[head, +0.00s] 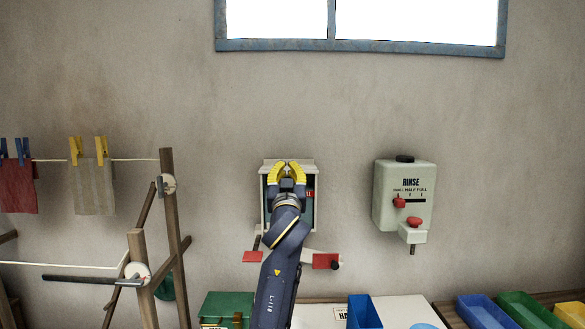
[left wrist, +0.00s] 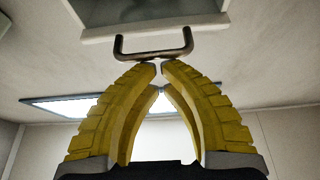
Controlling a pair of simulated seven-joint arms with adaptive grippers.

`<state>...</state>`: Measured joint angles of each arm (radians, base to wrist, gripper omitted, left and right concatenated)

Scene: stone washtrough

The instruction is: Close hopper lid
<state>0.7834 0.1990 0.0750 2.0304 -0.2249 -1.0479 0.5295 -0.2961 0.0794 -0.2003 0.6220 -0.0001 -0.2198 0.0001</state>
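A pale framed box (head: 264,212) with a dark greenish front and a red label hangs on the wall; it looks like the hopper, mostly hidden behind my left gripper. My left gripper (head: 287,164) is in front of its upper part, yellow fingers curved together. In the left wrist view my left gripper (left wrist: 160,66) has its fingertips nearly meeting, with nothing visible between them. A dark U-shaped handle (left wrist: 130,56) on a pale framed panel (left wrist: 205,27) is just beyond the tips; I cannot tell whether they touch it. My right gripper is not in view.
A rinse dispenser (head: 404,195) with red knobs hangs to the right. Red tabs (head: 326,261) stick out below the framed box. A drying rack (head: 172,230) with cloths stands left. A green box (head: 226,309) and blue bin (head: 363,312) sit below.

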